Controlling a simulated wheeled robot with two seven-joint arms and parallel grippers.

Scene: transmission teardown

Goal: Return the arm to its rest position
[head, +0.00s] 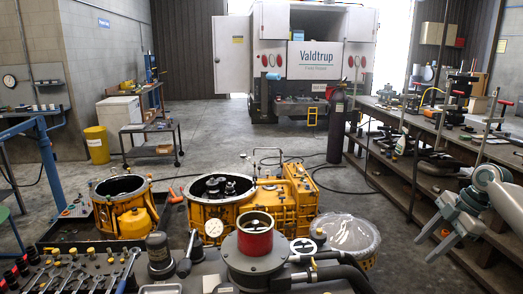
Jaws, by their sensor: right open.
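My right gripper (428,249) shows at the right side of the head view, with its grey-green fingers pointing down and left. Its fingers are apart and nothing is between them. It hangs in front of the long workbench, to the right of the yellow transmission parts, and touches nothing that I can see. My right arm (507,203) comes in from the right edge. My left gripper and left arm are not in view.
A yellow transmission housing (290,205) and a yellow bell housing (122,222) stand in front. A grey unit with a red-ringed top (254,270) is nearest. A tool tray (62,285) lies lower left. The workbench (395,180) runs along the right. Open floor (215,135) lies behind.

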